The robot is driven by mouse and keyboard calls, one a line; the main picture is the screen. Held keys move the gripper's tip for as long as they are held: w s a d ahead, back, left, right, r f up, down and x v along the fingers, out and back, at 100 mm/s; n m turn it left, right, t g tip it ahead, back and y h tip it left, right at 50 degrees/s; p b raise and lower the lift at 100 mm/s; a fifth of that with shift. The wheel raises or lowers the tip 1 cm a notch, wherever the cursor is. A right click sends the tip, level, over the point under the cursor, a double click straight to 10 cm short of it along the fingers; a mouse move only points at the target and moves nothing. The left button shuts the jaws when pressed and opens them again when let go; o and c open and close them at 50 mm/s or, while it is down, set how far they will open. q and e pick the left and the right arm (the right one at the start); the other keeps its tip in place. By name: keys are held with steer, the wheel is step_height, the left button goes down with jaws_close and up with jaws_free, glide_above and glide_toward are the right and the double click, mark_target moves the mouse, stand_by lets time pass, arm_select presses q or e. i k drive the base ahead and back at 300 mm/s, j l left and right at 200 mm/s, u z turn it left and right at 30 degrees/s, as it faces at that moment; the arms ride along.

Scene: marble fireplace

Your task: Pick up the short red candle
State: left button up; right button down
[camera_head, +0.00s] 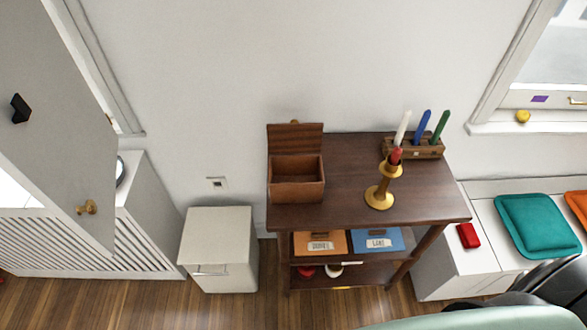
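A short red candle (396,155) stands upright in the top of a brass candlestick (380,196). The candlestick is on the right part of a dark wooden table's top (345,185). Behind it, a wooden holder (425,152) carries a white candle (402,128), a blue candle (422,127) and a green candle (440,127). Neither of my grippers shows in the head view. Pale green and black parts, which look like mine, fill the lower right corner.
An open, empty-looking wooden box (297,178) stands on the table's left side. A white cabinet (218,240) is left of the table. At right, a white bench (455,262) bears a red object (468,236) and a teal cushion (537,226). Wooden floor shows in front.

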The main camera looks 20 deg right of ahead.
mark_target(396, 153)
steer(key=z, duration=1.35)
